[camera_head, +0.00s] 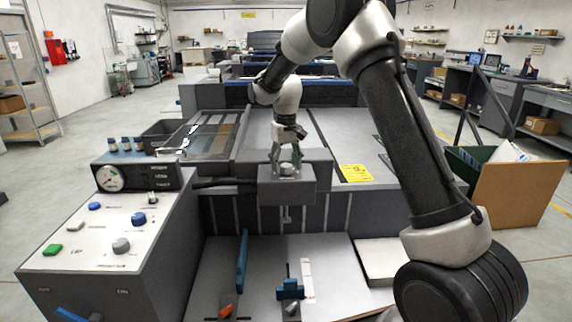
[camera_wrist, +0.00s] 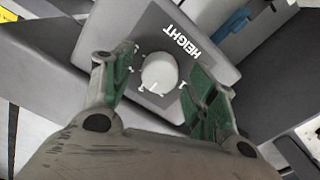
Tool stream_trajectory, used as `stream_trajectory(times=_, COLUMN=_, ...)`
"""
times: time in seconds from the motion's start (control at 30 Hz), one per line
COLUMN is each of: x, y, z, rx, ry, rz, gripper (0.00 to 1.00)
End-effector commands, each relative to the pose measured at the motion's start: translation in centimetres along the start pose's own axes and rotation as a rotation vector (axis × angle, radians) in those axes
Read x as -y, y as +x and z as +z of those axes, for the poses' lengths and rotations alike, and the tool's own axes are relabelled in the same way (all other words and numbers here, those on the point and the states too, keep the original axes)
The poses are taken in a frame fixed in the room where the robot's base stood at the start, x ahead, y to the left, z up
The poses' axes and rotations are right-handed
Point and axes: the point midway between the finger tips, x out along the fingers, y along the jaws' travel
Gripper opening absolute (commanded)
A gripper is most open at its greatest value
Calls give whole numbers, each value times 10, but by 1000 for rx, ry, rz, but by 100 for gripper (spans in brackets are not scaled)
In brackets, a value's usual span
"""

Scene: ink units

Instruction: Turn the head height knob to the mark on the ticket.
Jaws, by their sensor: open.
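The head height knob (camera_wrist: 160,73) is a pale round knob on a grey block (camera_head: 287,190), beside the printed word HEIGHT in the wrist view. Small white tick marks show around it. My gripper (camera_wrist: 165,85) is open, with its green-padded fingers on either side of the knob and a visible gap to each. In the head view my gripper (camera_head: 287,166) points down over the knob (camera_head: 287,170). The yellow ticket (camera_head: 356,173) lies on the machine top right of the block; its mark is too small to read for certain.
A control panel (camera_head: 75,250) with a gauge (camera_head: 109,178) and coloured knobs stands at left. Below the block is a pale table (camera_head: 215,290) with blue guides (camera_head: 242,262). A brown board (camera_head: 520,193) leans by a bin at right.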

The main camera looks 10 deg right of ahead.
Motion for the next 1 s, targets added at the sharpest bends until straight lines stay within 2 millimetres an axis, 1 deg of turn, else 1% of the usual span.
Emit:
stream_trajectory(times=0.1, x=0, y=4, z=0, rx=1, ry=0, rz=0, gripper=58)
stream_trajectory(times=0.27, x=0, y=4, z=0, rx=1, ry=0, rz=0, gripper=58)
stream_trajectory(times=0.3, x=0, y=4, z=0, rx=1, ry=0, rz=0, gripper=56)
stream_trajectory(times=0.47, x=0, y=4, z=0, rx=0, ry=0, rz=0, gripper=27)
stream_trajectory(times=0.5, x=0, y=4, z=0, rx=0, ry=0, rz=0, gripper=20)
stream_trajectory(times=0.53, x=0, y=3, z=0, rx=0, ry=0, rz=0, gripper=14)
stream_trajectory(times=0.57, x=0, y=3, z=0, rx=0, ry=0, rz=0, gripper=11)
stream_trajectory(times=0.8, x=0, y=3, z=0, rx=0, ry=-13, rz=0, gripper=11)
stream_trajectory(times=1.0, x=0, y=3, z=0, rx=0, ry=-87, rz=0, gripper=11)
